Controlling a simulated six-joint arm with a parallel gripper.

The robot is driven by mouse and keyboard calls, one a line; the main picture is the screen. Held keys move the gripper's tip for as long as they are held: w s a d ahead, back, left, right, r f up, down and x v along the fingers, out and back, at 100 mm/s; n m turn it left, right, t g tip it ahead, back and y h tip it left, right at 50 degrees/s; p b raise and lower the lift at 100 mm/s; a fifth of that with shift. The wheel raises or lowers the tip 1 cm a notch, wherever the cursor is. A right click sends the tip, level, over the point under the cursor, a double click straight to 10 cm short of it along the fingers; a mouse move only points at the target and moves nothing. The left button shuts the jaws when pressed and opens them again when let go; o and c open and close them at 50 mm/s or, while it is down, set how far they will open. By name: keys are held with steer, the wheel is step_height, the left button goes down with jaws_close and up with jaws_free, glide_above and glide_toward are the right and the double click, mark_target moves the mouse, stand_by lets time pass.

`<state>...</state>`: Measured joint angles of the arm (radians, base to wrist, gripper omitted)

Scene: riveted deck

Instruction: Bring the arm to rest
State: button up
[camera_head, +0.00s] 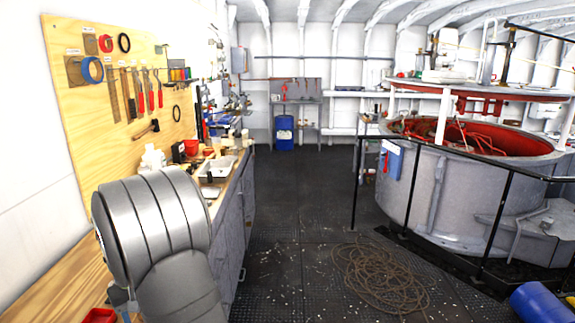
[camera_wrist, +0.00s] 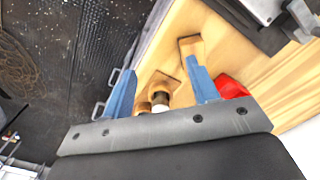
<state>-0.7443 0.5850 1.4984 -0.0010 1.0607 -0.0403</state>
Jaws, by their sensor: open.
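My gripper (camera_wrist: 158,68) shows in the wrist view with its two blue fingers spread apart. It is open, and I see nothing held between the fingers. Beyond the fingers is the light wooden bench top (camera_wrist: 252,68), with a small wooden piece (camera_wrist: 190,46) on it. Brown objects with a dark band and a white part (camera_wrist: 161,108) show low between the fingers, partly hidden by the gripper's body. In the head view my grey arm fills the lower left, and I cannot make out the fingers there.
A red bin (camera_head: 100,316) sits on the bench at lower left; a red thing (camera_wrist: 231,88) shows beside the right finger. A pegboard (camera_head: 120,90) with tools stands behind. Coiled rope (camera_head: 380,278) lies on the dark deck. A black railing (camera_head: 500,195) guards the round tank (camera_head: 430,190).

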steer(key=w+d+r, duration=0.2)
steer(key=d+r, duration=0.2)
steer(key=d, duration=0.2)
steer(key=w+d+f+m, duration=0.2)
steer(key=d+f+m, duration=0.1)
steer(key=d+f, duration=0.55)
steer(key=w+d+f+m, duration=0.3)
steer(key=d+f, duration=0.2)
steer(key=d, duration=0.7)
steer(key=w+d+f+m, duration=0.25)
steer(key=d+f, duration=0.35)
steer(key=d, duration=0.4)
steer(key=shift+s+a+r, duration=0.1)
steer(key=shift+a+r, duration=0.15)
steer(key=shift+a, duration=0.45)
steer(key=shift+s+a+r, duration=0.15)
steer(key=shift+a+r, duration=0.05)
steer(key=shift+a, duration=0.45)
steer(key=shift+s+a+r, duration=0.1)
steer(key=shift+a+r, duration=0.15)
steer(key=shift+a, duration=0.45)
